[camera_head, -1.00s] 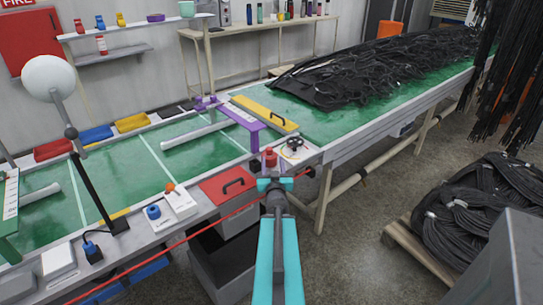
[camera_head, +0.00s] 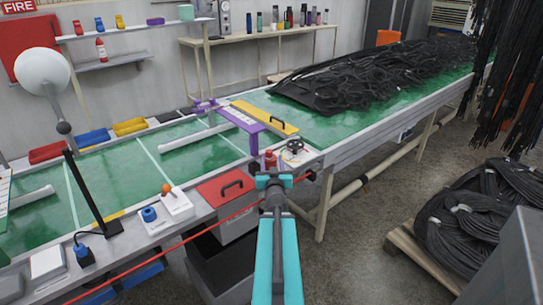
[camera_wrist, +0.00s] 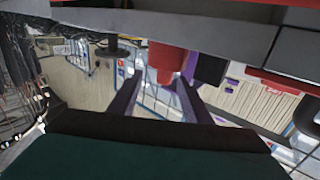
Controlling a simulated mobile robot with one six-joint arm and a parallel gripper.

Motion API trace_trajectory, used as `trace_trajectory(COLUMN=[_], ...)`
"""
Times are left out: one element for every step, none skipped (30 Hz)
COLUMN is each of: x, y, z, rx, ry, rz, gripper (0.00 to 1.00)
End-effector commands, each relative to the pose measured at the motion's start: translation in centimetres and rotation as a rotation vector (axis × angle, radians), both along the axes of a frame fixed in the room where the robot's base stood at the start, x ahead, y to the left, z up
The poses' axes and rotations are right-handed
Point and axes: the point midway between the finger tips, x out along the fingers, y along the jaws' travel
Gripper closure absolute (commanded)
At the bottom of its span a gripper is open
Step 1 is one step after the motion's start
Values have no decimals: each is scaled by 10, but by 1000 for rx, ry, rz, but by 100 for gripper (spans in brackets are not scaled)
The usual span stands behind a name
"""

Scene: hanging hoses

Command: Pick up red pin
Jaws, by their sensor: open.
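The red pin (camera_head: 270,160) stands at the right end of the workbench's near edge, just beyond my gripper (camera_head: 274,181) in the head view. In the wrist view, which looks upside down, the red pin (camera_wrist: 165,60) hangs from the bench edge at the top. It shows between and just beyond the tips of my open gripper (camera_wrist: 160,78). The gripper appears empty and apart from the pin. The exact distance between them is hard to tell.
A black handwheel (camera_head: 295,147) stands right of the pin and a purple stand (camera_head: 252,136) behind it. A dark block is close on its left. Black hoses (camera_head: 375,75) cover the far table.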

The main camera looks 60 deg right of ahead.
Motion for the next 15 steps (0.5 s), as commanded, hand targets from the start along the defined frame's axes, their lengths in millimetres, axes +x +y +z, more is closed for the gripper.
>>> trace_trajectory(x=[0, 0, 0, 0, 0, 1, 1, 2, 3, 4, 6, 8, 9, 11, 14], y=[0, 0, 0, 0, 0, -1, -1, -2, -3, -4, -5, -7, -9, -11, -13], z=[0, 0, 0, 0, 0, 0, 0, 0, 0, 0, 1, 1, 1, 1, 2], rx=[0, 0, 0, 0, 0, 0, 0, -1, -1, -1, -1, -1, -1, -1, -1], ry=[0, 0, 0, 0, 0, 0, 0, 1, 1, 1, 1, 2, 2, 2, 0], rz=[0, 0, 0, 0, 1, 1, 1, 1, 1, 1, 1, 1, 1, 1, 1], gripper=[56, 56, 56, 56, 56, 56, 56, 56, 56, 56, 56, 56, 56, 56, 56])
